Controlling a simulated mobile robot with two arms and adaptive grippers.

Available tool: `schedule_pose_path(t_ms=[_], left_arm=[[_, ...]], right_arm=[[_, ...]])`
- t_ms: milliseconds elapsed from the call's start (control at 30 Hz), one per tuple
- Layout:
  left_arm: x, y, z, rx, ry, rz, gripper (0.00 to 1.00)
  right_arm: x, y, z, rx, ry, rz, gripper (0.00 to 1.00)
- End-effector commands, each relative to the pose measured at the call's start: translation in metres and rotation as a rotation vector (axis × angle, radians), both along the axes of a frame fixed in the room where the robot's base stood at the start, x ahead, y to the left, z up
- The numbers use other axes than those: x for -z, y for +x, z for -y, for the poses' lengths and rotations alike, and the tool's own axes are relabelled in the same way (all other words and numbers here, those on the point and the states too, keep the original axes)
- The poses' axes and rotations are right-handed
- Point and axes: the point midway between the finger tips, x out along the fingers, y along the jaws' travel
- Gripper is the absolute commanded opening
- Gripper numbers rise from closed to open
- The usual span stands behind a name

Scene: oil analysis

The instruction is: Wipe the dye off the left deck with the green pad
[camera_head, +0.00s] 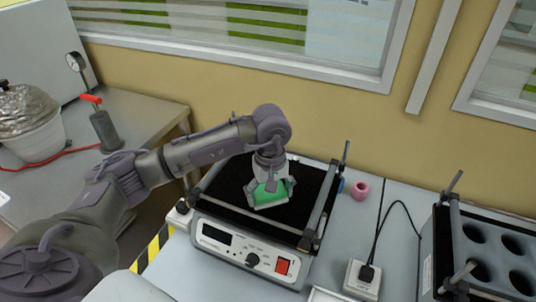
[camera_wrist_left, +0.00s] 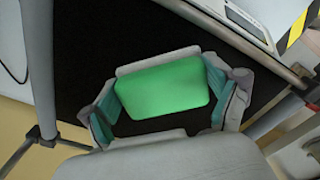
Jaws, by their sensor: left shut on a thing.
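The left deck (camera_head: 222,189) is a black platform with metal side rails on a white control unit (camera_head: 243,253) with a display, knob and red switch. My left gripper (camera_head: 270,190) is over the middle of the deck, pointing down. It is shut on the green pad (camera_head: 266,197), which is at the deck surface; I cannot tell if it touches. In the left wrist view the pad (camera_wrist_left: 162,85) lies between the two fingers, with the black deck (camera_wrist_left: 85,50) around it. No dye shows on the visible deck; any under the pad is hidden. My right gripper is not in view.
A pink ring (camera_head: 360,190) stands right of the deck. A power socket with a black cable (camera_head: 361,279) lies in front of it. A second unit with round wells (camera_head: 490,250) is at the right. A side table at left holds a foil-covered bowl (camera_head: 31,125).

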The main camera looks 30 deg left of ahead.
Motion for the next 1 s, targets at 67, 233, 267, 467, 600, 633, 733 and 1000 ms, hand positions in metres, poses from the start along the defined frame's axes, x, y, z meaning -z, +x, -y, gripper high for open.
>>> schedule_pose_path(t_ms=[67,233,267,467,600,633,733,1000], left_arm=[[-0.011,0.001,-0.001,-0.003,0.0,0.003,0.51],[-0.026,0.0,-0.001,-0.009,0.0,0.003,0.51],[-0.029,0.0,-0.001,-0.01,0.0,0.003,0.51],[-0.046,-0.001,-0.001,-0.015,-0.001,0.003,0.51],[-0.051,-0.002,-0.002,-0.018,-0.001,0.002,0.51],[-0.051,-0.002,-0.002,-0.018,-0.001,0.002,0.51],[-0.051,-0.002,-0.002,-0.018,-0.001,0.002,0.51],[-0.05,-0.001,-0.002,-0.018,-0.001,0.002,0.51]], right_arm=[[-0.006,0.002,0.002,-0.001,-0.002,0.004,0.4],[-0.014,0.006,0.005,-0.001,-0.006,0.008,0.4],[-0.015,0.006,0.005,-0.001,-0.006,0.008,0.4],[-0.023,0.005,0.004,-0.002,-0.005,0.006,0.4],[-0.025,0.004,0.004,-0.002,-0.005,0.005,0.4],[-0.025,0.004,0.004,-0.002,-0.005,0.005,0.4],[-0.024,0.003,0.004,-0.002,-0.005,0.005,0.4],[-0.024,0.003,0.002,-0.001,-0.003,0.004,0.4]])
